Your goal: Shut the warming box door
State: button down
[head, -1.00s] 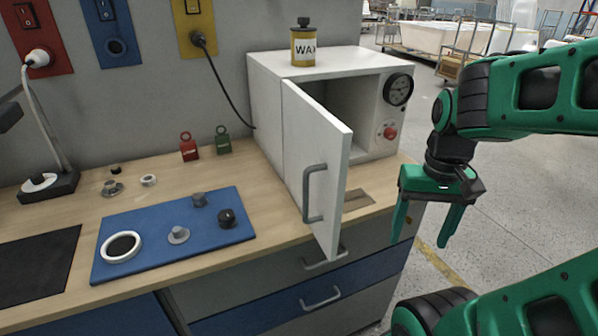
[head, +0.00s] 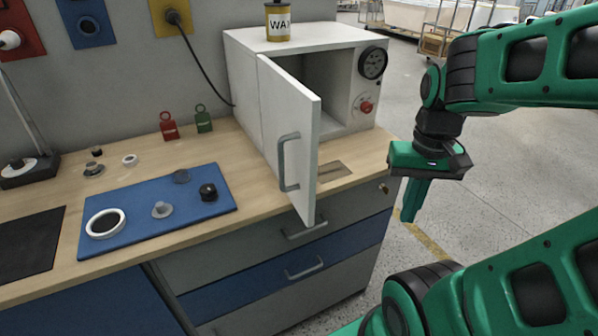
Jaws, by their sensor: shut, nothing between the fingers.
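The white warming box (head: 245,85) stands on the workbench with its door (head: 290,130) swung well open toward the front. The door hinges on the box's left side and has a grey handle (head: 285,163) on its outer face. Part of the dark inside shows between door and box. The right front panel has a round gauge (head: 373,62) and a red knob (head: 366,106). My gripper (head: 411,216) is green, points down and is shut and empty. It hangs to the right of the door and box, apart from both.
A yellow wax can (head: 278,22) stands on the box. A blue mat (head: 140,226) with small parts lies on the bench at left. Red (head: 168,126) and green (head: 204,120) padlock-like tags stand behind it. Drawers (head: 290,255) lie below; open floor is at right.

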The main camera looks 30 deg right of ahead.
aim_at(290, 113)
jog(key=u, duration=0.2)
jog(key=k, duration=0.85)
jog(key=u, duration=0.45)
